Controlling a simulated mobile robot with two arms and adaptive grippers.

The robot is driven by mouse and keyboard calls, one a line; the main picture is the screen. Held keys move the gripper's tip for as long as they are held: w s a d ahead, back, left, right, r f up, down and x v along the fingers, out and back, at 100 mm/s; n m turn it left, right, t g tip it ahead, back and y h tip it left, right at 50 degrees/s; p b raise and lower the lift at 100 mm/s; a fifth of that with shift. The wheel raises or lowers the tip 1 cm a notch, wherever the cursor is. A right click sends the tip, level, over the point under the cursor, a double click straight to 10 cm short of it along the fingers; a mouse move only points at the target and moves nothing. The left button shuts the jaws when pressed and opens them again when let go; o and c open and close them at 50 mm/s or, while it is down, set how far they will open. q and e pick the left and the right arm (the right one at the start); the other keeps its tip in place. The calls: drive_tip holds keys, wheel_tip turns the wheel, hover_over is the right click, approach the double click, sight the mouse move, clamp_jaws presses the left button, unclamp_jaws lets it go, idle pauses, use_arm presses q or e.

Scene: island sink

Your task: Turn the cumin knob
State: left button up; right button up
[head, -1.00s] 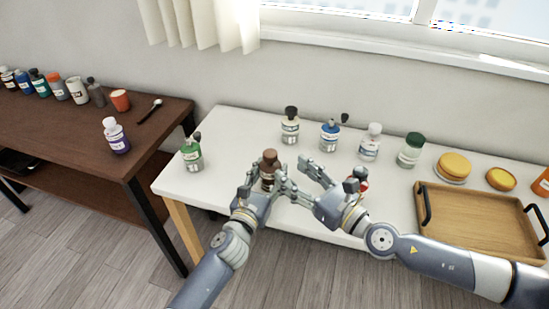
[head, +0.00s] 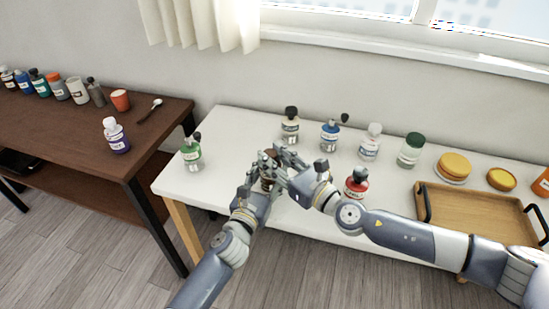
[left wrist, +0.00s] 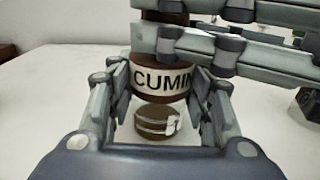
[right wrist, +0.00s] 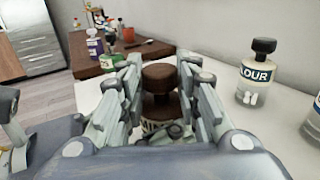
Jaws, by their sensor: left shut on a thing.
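The brown cumin jar (left wrist: 160,80), its label reading CUMIN, stands near the front of the white table. My left gripper (head: 262,186) is shut on the jar's lower body, with fingers on both sides. My right gripper (head: 284,162) is above it, its fingers on either side of the brown cumin knob (right wrist: 159,76). They look open, with a small gap beside the knob. In the left wrist view my right fingers cross in front of the jar's upper part and hide the knob.
The flour jar (right wrist: 257,72), a blue jar (head: 330,135) and other jars line the back. A green jar (head: 191,153) is at left. A wooden tray (head: 480,232) lies at right.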

drive_tip(key=shift+a, duration=0.1)
drive_tip(key=shift+r+m+t+h, duration=0.15)
drive_tip(key=shift+m+t+h, duration=0.15)
drive_tip(key=shift+t, duration=0.1)
drive_tip(key=m+t+h, duration=0.1)
drive_tip(key=h, duration=0.1)
drive_tip(key=m+t+h, duration=0.1)
drive_tip(key=m, duration=0.1)
drive_tip(key=shift+s+a+h, duration=0.15)
drive_tip(key=shift+a+h, duration=0.15)
drive_tip(key=shift+h, duration=0.1)
drive_tip(key=shift+m+t+h, duration=0.6)
drive_tip(key=shift+m+h, duration=0.4)
drive_tip(key=shift+h, duration=0.7)
drive_tip(key=o, duration=1.1)
drive_tip(key=shift+s, duration=0.1)
